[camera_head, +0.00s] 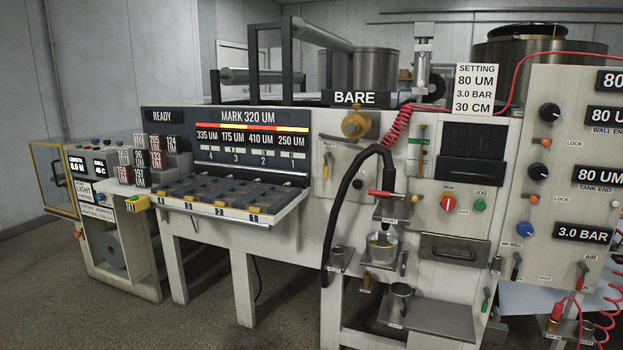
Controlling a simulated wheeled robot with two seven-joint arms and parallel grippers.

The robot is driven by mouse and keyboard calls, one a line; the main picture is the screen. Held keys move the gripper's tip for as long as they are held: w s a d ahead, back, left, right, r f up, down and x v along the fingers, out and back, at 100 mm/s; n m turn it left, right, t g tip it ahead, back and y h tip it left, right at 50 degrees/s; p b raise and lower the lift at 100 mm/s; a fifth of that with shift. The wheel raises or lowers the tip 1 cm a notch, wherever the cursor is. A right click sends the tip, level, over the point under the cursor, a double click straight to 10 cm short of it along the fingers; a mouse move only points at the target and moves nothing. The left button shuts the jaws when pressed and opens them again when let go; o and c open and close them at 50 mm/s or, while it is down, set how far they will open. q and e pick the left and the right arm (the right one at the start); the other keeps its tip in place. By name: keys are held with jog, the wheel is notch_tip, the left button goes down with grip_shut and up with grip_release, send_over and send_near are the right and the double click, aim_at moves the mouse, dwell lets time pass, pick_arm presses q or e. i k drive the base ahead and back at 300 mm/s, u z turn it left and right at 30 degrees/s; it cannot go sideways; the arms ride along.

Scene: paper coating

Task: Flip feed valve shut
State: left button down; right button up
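A red lever handle (379,193) lies roughly level at the lower end of a thick black hose (345,190), above a metal cup (382,245). It looks like the feed valve's handle, but I cannot read a label that confirms this. A brass round fitting (355,124) sits higher on the same white panel. Neither of my grippers shows in the head view.
A black rack (222,195) with numbered slots juts out at centre left. Red coiled hoses (396,128) hang nearby. Control panels with knobs (549,112) stand at right. Open floor lies in front.

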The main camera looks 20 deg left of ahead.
aim_at(326, 156)
jog(key=z, duration=0.25)
jog(key=i, duration=1.45)
jog(key=u, duration=0.3)
